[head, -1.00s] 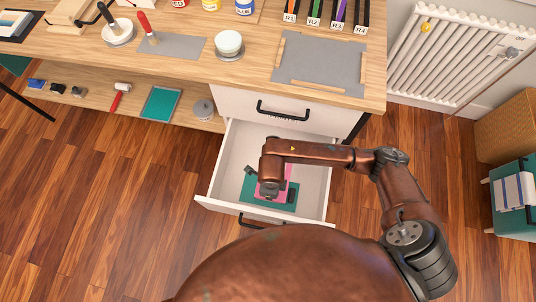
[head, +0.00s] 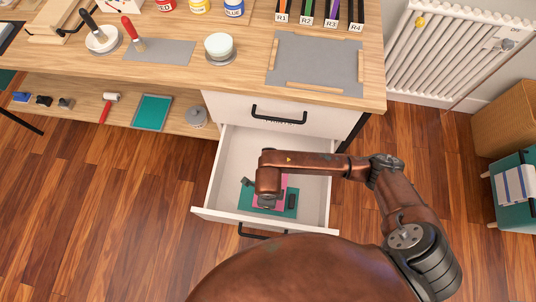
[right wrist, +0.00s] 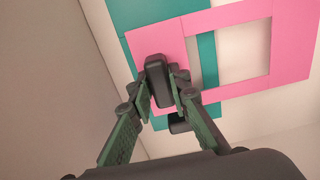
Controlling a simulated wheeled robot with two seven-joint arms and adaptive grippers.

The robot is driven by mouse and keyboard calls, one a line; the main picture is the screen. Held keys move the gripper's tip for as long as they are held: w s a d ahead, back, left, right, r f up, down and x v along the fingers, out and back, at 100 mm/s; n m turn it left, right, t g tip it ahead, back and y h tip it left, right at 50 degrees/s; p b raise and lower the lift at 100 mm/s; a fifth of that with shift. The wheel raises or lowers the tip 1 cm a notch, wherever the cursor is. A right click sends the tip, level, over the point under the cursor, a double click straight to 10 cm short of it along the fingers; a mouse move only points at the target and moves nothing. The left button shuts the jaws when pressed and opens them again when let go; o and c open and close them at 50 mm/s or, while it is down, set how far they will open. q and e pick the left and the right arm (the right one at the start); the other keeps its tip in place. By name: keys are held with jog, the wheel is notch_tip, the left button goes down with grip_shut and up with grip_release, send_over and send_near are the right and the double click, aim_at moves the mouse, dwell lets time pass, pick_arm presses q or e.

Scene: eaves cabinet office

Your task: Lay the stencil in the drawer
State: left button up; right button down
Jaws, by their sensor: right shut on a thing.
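The pink stencil (right wrist: 230,45), a flat sheet with a rectangular opening, lies inside the open drawer (head: 213,180), over a teal sheet (right wrist: 207,60). In the head view the stencil (head: 283,182) is mostly covered by my right arm. My right gripper (right wrist: 160,88) is shut on a black block at the stencil's near edge, apparently its grip; it points down into the drawer (head: 266,202). Whether the stencil touches what is beneath it I cannot tell. The teal sheet (head: 250,196) lies near the drawer's front. My left gripper is not in view.
A dark item (head: 292,201) lies on the teal sheet. The drawer walls stand close around my gripper; the drawer's back part is clear. The worktop (head: 258,70) above holds a grey mat (head: 315,62) and jars. A radiator (head: 440,55) stands at the right.

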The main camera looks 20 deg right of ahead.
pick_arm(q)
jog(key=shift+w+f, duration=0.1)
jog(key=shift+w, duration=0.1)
pick_arm(e)
jog(key=shift+f, duration=0.3)
jog(key=c, duration=1.8)
grip_release()
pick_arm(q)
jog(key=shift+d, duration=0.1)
pick_arm(e)
jog(key=shift+r, duration=0.1)
jog(key=shift+r, duration=0.25)
notch_tip(320, 180, up, 3)
jog(key=shift+w+r+p, duration=0.1)
jog(key=shift+p, duration=0.65)
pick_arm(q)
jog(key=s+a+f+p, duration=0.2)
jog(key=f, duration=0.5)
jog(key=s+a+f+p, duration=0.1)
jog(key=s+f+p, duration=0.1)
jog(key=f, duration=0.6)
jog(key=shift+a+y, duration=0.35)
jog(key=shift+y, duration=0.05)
pick_arm(e)
jog(key=shift+r, duration=4.7)
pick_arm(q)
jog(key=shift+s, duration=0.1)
